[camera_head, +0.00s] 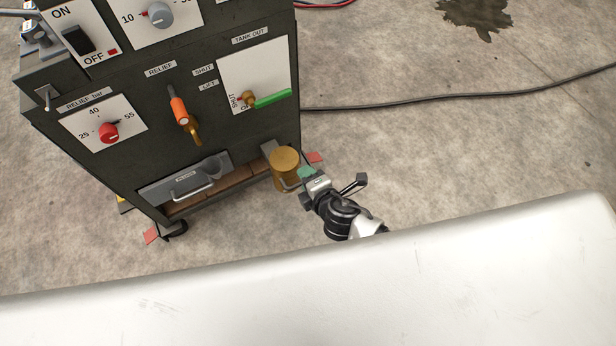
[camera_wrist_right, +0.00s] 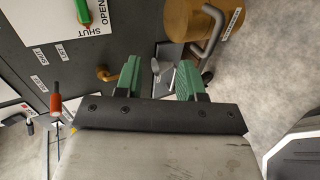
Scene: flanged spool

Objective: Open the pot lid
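The pot is a brass-coloured cylinder (camera_head: 285,168) low at the right front corner of the dark cabinet. Its round flat top, which looks like the lid, faces up. In the right wrist view the brass pot (camera_wrist_right: 187,18) is at the top, partly cut off, with a bent grey bar (camera_wrist_right: 216,34) beside it. My right gripper (camera_head: 304,176) is just right of the pot in the head view. In the wrist view its green fingers (camera_wrist_right: 158,68) are apart, with a small silver piece seen in the gap; contact cannot be told. My left gripper is not in view.
The cabinet (camera_head: 110,170) carries an orange relief lever (camera_head: 178,110), a green tank handle (camera_head: 271,99), a red knob (camera_head: 108,133) and a drawer-like panel with a grey handle (camera_head: 194,187). A black cable (camera_head: 430,98) crosses the floor.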

